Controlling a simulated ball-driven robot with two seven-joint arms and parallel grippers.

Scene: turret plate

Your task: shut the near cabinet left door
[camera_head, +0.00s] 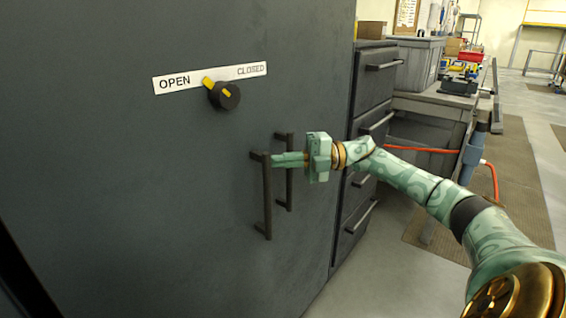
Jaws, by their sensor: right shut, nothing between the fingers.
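The near cabinet's dark grey front (150,180) fills the left and middle of the head view. Two dark upright bar handles, a left one (267,205) and a right one (289,185), stand side by side on it. The seam between the doors is hard to make out, so I cannot tell how far the left door is open. My right gripper (275,160) is shut and empty. Its fingertips point left, by the top of the left handle and across the right handle; I cannot tell whether they touch. My left gripper is out of view.
A black knob (224,96) with a yellow pointer sits by the OPEN/CLOSED label (210,78), pointing towards OPEN. A dark drawer unit (373,85) stands right of the cabinet. Beyond are a grey bin (418,65), a workbench and a red hose (430,151).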

